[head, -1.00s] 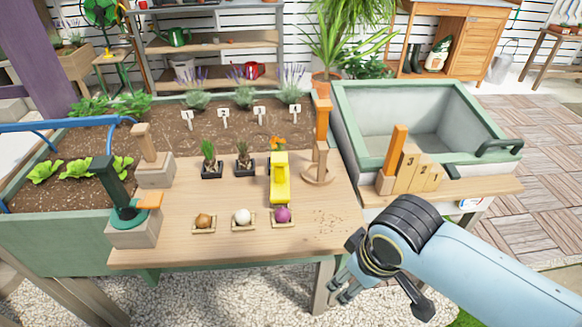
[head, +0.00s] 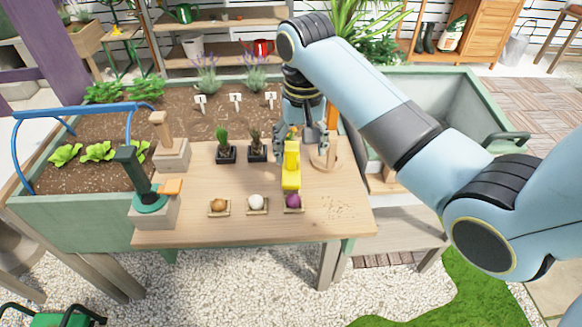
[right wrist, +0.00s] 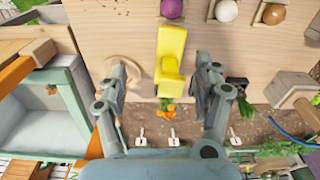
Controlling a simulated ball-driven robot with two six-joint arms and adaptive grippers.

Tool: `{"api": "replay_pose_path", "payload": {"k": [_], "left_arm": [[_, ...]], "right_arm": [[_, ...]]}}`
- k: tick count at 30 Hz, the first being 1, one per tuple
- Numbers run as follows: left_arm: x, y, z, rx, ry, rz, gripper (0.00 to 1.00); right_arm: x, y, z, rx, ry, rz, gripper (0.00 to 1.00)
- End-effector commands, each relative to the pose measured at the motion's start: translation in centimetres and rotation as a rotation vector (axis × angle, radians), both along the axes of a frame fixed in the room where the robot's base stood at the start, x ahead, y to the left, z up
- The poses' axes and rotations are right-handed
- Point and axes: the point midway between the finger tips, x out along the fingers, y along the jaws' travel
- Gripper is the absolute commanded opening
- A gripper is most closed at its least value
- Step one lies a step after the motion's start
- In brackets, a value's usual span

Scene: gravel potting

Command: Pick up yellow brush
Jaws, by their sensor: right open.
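The yellow brush (head: 291,175) stands on the wooden table, behind the purple ball. It also shows in the right wrist view (right wrist: 171,50), near the middle. My right gripper (head: 303,147) reaches in over the back of the table, at the brush's far end. The gripper is open and empty. The arm partly hides the area behind the brush. My left gripper is not in view.
A wooden stand with a round base (head: 325,161) is close on the right of the brush. Two small potted plants (head: 257,151) are on the left. Small trays hold a purple (head: 293,201), a white and a brown ball in front.

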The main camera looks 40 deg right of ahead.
Motion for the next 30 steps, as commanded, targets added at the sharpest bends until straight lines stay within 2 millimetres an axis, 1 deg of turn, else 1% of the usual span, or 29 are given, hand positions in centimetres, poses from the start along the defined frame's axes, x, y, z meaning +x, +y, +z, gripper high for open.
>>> {"api": "replay_pose_path", "payload": {"k": [1, 3, 6, 8, 15, 22, 27, 30], "left_arm": [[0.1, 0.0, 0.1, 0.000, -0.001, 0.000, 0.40], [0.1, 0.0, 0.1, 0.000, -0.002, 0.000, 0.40], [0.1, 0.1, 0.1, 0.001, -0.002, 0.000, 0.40], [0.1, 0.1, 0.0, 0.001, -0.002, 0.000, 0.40], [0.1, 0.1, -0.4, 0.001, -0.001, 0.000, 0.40], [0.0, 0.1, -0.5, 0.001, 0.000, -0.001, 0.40], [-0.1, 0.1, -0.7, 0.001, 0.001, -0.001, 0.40], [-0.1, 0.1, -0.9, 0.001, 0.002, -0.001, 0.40]], "right_arm": [[1.7, -0.1, 0.9, 0.010, 0.012, -0.038, 0.67], [3.2, -0.3, 1.6, 0.020, 0.031, -0.082, 0.67], [4.3, -0.4, 2.2, 0.029, 0.050, -0.121, 0.67], [4.6, -0.4, 1.9, 0.032, 0.057, -0.133, 0.67], [4.6, -0.4, -1.9, 0.033, 0.060, -0.136, 0.67], [4.4, -0.5, -3.9, 0.032, 0.058, -0.135, 0.67], [4.0, -0.6, -6.7, 0.033, 0.056, -0.136, 0.67], [4.0, -0.6, -7.9, 0.033, 0.056, -0.135, 0.67]]}}
